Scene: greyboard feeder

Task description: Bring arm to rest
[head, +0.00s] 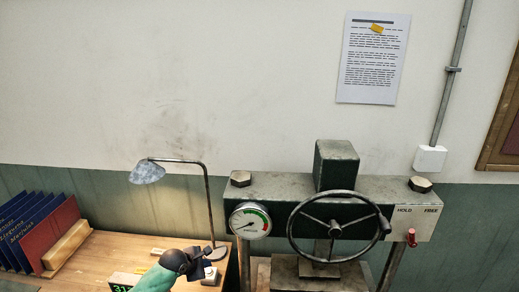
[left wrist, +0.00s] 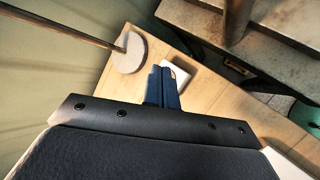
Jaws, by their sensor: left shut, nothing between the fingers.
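My left gripper (head: 204,260) is low in the head view, at the end of a green and black arm over the wooden table. In the left wrist view its two dark fingers (left wrist: 163,88) are together, with nothing between them. They point over the table, near a small white square item (left wrist: 178,72). I cannot tell how high above the table they are. My right gripper is not in view.
A wooden table (head: 112,250) bears a desk lamp (head: 206,200) and a rack with blue and red books (head: 45,238). A press with a black handwheel (head: 336,226) and a dial gauge (head: 250,221) stands to the right. A paper sheet (head: 372,62) hangs on the wall.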

